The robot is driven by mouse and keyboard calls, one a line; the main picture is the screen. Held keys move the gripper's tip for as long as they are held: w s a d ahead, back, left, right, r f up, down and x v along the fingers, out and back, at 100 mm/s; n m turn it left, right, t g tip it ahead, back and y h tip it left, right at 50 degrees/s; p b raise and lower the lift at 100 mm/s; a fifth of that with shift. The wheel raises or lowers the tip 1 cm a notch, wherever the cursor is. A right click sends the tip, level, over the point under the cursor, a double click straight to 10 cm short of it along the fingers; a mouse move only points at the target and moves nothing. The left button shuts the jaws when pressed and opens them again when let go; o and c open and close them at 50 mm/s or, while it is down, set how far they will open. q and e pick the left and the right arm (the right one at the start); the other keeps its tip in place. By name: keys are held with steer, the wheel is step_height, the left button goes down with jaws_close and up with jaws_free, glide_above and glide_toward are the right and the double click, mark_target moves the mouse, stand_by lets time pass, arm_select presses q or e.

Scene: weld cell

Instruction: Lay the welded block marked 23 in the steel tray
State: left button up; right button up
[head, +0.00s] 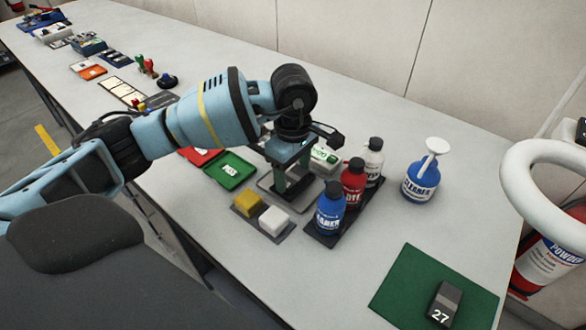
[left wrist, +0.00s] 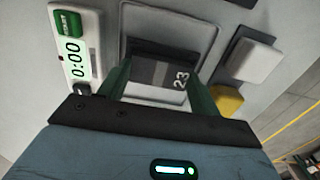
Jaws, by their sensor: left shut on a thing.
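My left gripper (head: 291,190) points down over the steel tray (head: 268,189) in the middle of the bench. In the left wrist view, its green fingers (left wrist: 160,82) are shut on the grey-and-dark block marked 23 (left wrist: 158,72). The block is over the tray (left wrist: 192,30), within its outline; I cannot tell whether it touches the tray's floor. In the head view the fingers largely hide the block. My right gripper is not in view.
A block marked 27 (head: 445,302) lies on a green mat (head: 405,285). Blue, red and white bottles (head: 353,183) stand close right of the tray. Yellow (head: 247,205) and white (head: 274,218) pads lie in front. A timer (left wrist: 74,45) and green case (head: 231,170) are near.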

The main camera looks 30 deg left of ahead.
arm_select(q)
steer(key=o, duration=1.3)
steer(key=shift+f, duration=0.1)
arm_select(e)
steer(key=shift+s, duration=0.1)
arm_select(q)
steer(key=shift+r+p, duration=1.7)
steer(key=shift+r, duration=1.85)
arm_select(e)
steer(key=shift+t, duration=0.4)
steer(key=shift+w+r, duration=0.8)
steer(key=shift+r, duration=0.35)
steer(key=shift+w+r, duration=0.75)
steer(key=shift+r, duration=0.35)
